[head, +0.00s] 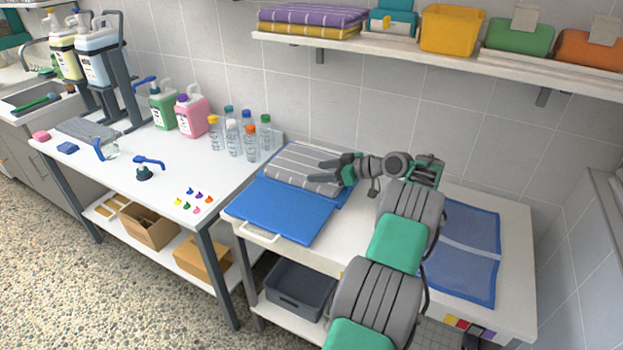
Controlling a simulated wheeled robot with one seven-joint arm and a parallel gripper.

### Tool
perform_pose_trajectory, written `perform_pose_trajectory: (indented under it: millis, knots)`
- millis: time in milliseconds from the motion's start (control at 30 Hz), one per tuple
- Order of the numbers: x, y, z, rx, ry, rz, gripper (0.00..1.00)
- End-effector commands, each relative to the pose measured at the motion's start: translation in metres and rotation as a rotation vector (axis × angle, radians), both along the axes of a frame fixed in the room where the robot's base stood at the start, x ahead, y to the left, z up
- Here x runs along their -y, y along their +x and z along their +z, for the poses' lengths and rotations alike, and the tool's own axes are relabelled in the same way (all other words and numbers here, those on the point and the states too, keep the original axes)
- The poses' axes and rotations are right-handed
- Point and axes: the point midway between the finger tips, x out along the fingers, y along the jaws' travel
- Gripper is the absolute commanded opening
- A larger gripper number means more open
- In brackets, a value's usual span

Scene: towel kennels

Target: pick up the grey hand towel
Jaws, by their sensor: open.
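A folded grey towel with pale stripes (295,168) lies on the table at the centre, at the back left near the wall. It rests on or against a blue sheet (346,192) that shows at its right edge. My gripper (322,174) reaches in from the right, with its fingers open over the towel's right part. The fingers hide a little of the towel. I cannot tell whether they touch it.
A flat blue pad (285,212) lies in front of the towel. A blue mesh piece (462,250) lies right of my arm. Several bottles (240,137) stand on the white left table. A shelf (440,58) with folded cloths and bins hangs above. A grey crate (299,287) sits below.

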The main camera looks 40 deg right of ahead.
Motion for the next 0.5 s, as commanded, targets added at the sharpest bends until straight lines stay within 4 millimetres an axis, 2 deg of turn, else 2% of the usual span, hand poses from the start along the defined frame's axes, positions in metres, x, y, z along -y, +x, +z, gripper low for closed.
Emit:
perform_pose_trajectory:
  millis: [33, 100, 367, 500]
  knots:
    - [0.005, -0.005, -0.006, 0.016, -0.001, 0.0, 0.6]
    - [0.005, -0.003, -0.008, 0.027, -0.001, 0.003, 0.6]
    - [-0.006, 0.024, -0.021, 0.023, 0.001, 0.002, 0.6]
    - [-0.016, 0.046, -0.033, 0.022, 0.001, 0.004, 0.6]
